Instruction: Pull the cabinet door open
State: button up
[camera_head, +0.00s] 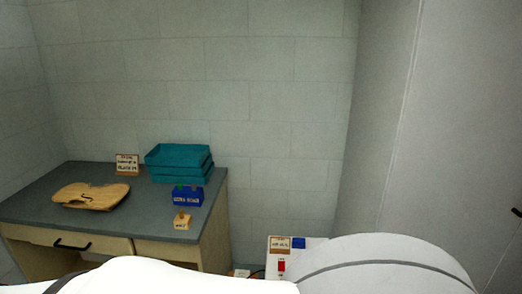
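A tall pale grey cabinet (385,110) fills the right side of the view. The broad flat front (460,130) looks like its door, and it appears closed. A small black piece, likely a handle (517,212), shows at the far right edge and is mostly cut off by the frame. My gripper is not in view, so I cannot see where it is relative to the door or handle.
A grey-topped workbench (100,222) at left has a drawer with a black handle (72,245). On it are a violin plate (90,196), teal trays (178,157), a blue box (187,196) and small signs. A white unit with a red switch (282,266) stands lower centre.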

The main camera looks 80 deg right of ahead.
aim_at(455, 185)
jog(key=z, duration=4.05)
jog(key=k, duration=0.8)
jog(key=z, duration=0.45)
jog(key=i, duration=1)
jog(key=z, duration=0.05)
